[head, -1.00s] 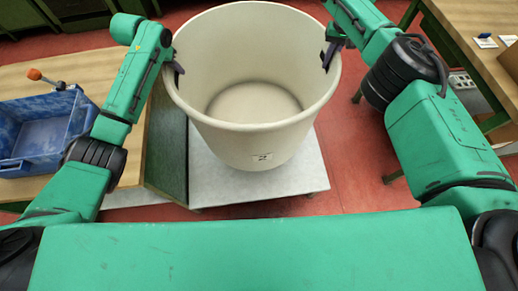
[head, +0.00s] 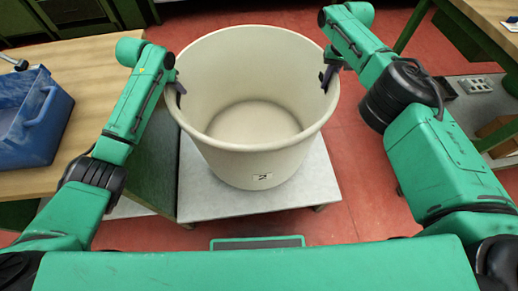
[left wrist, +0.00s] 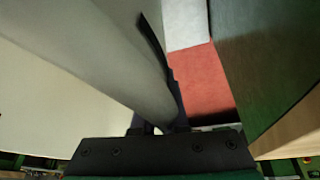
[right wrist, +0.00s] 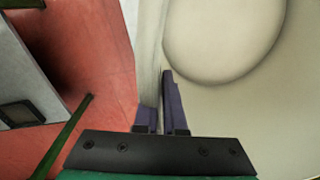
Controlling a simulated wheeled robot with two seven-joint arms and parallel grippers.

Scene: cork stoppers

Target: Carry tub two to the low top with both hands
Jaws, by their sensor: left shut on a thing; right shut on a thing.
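Tub two (head: 262,158) is a large empty cream tub with a label reading 2 on its near side. In the head view it is upright over the low pale grey top (head: 205,205); I cannot tell whether its base touches it. My left gripper (head: 179,88) is shut on the tub's left rim, and the left wrist view shows the tub wall (left wrist: 95,55) between its fingers. My right gripper (head: 327,78) is shut on the right rim. In the right wrist view its fingers (right wrist: 162,110) clasp the wall, with the round inner floor (right wrist: 222,35) beyond.
A wooden bench (head: 105,75) with a blue crate (head: 35,125) stands at the left, its green side panel (head: 153,165) close beside the low top. Another bench (head: 495,12) and a grey shelf (head: 480,95) are at the right. Red floor (head: 355,160) lies open between.

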